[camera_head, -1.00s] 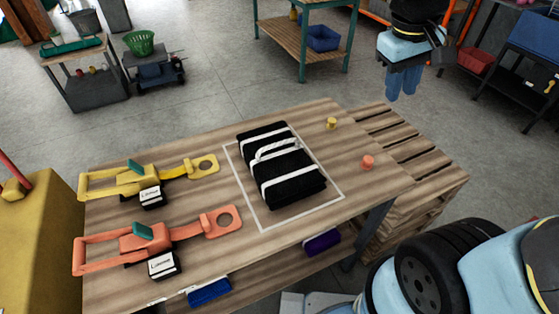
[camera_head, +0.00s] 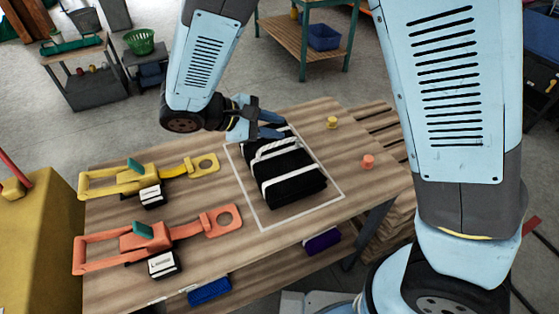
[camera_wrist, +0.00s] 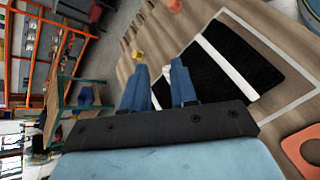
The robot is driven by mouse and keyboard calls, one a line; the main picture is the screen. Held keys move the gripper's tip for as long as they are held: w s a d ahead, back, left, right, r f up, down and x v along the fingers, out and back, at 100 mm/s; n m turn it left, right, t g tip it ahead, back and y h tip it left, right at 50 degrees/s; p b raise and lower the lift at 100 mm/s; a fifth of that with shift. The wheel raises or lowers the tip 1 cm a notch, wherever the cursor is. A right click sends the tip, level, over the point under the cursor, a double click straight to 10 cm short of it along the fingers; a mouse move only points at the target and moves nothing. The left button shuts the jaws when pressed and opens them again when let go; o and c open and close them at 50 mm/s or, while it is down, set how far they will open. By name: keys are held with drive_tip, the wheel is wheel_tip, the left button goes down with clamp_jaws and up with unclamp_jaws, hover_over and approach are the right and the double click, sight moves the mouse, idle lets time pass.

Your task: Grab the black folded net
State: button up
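The black folded net (camera_head: 296,187) lies flat on the wooden table inside a white outlined rectangle, bound by white straps with a white loop handle (camera_head: 272,149) on top. In the wrist view the net (camera_wrist: 222,62) lies to the right of my fingers, with a white strap across it. My gripper (camera_head: 283,126) is over the far end of the net in the head view, partly covering it. Its two blue fingers are apart with nothing between them, as the wrist view also shows (camera_wrist: 159,64). I cannot tell the height above the net.
A yellow tool (camera_head: 125,183) and a coral tool (camera_head: 118,248) lie left of the net on the table (camera_head: 215,265). A yellow peg (camera_head: 332,122) and a coral peg (camera_head: 368,161) stand to its right. A wooden pallet (camera_head: 385,225) is beside the table.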

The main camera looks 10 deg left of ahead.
sight(274, 144)
drive_tip(key=s+a+f+n+t, duration=0.4)
drive_tip(key=a+f, duration=0.2)
drive_tip(key=a, duration=0.2)
drive_tip(key=x, duration=0.7)
drive_tip(key=shift+w+d, duration=0.2)
drive_tip(key=shift+d, duration=0.15)
drive_tip(key=shift+w+x, duration=0.2)
drive_tip(key=shift+x, duration=2.6)
drive_tip(key=shift+a+r, duration=0.1)
drive_tip(key=shift+a, duration=0.05)
clamp_jaws()
